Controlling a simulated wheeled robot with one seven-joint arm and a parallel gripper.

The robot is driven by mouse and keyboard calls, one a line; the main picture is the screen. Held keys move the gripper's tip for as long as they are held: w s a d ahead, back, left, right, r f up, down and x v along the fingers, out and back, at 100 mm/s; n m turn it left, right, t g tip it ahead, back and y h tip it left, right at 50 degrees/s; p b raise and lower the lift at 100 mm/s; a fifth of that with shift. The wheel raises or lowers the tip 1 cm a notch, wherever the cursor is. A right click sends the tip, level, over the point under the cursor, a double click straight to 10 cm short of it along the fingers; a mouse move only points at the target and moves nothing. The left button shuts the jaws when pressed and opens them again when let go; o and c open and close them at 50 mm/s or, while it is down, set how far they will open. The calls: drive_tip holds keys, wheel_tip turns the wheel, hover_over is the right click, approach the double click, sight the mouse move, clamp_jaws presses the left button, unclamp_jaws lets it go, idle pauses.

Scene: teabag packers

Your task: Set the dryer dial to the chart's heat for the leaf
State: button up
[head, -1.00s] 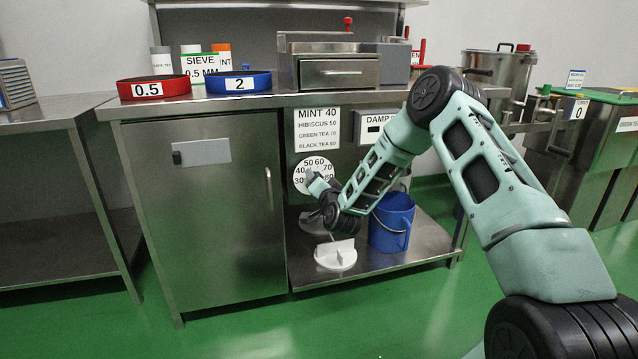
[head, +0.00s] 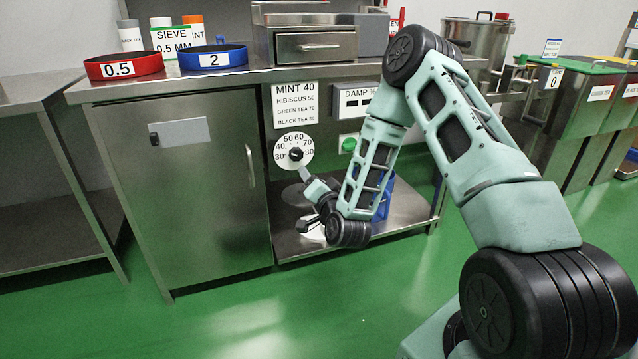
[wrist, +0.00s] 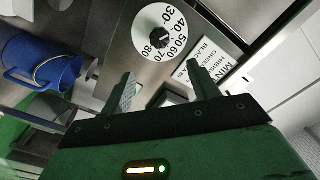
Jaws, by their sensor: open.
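The white heat dial (head: 280,144) is on the dryer front, with numbers 30 to 80 and a black knob (head: 296,154) at its centre. The knob's exact setting is too small to read. The dial (wrist: 146,22) and its knob (wrist: 159,40) also show in the wrist view, beyond the fingertips. The heat chart (head: 295,105) above the dial reads mint 40, hibiscus 50, green tea 70, black tea 80. It shows partly in the wrist view (wrist: 208,64). My gripper (wrist: 163,84) is open and empty, apart from the knob. In the head view it is below the dial.
A damp % display (head: 357,101) and a green knob (head: 349,144) are right of the chart. Red (head: 124,66) and blue (head: 212,58) sieve rings are on the counter.

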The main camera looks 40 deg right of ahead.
drive_tip(key=v, duration=0.3)
drive_tip(key=shift+s, duration=0.15)
idle(0.4)
drive_tip(key=w+a+r+n+g+y, duration=0.1)
drive_tip(key=a+n+y, duration=0.2)
drive_tip(key=a, duration=0.3)
drive_tip(key=w+a+r+n+g+y, duration=0.1)
drive_tip(key=a+n+g+y, duration=0.15)
drive_tip(key=a, duration=0.35)
drive_tip(key=s+a+r+n+g+y, duration=0.1)
drive_tip(key=s+a+n+g+y, duration=0.1)
drive_tip(key=s+a+n+g, duration=0.3)
drive_tip(key=s+a+n+g+y, duration=0.15)
drive_tip(key=s+a, duration=0.25)
drive_tip(key=a, duration=0.4)
drive_tip(key=s+a+r+n+g+h, duration=0.15)
drive_tip(key=s+r+n+g, duration=0.25)
drive_tip(key=s, duration=0.9)
drive_tip(key=s+a+r+n+g+h, duration=0.1)
drive_tip(key=s+r+n+g+h, duration=0.2)
drive_tip(key=s, duration=1)
wheel_tip(320, 180, up, 32)
drive_tip(key=y+p, duration=0.1)
drive_tip(key=p, duration=3.1)
drive_tip(key=shift+w+r+n, duration=0.2)
drive_tip(key=shift+w+n, duration=0.05)
drive_tip(key=shift+n, duration=0.15)
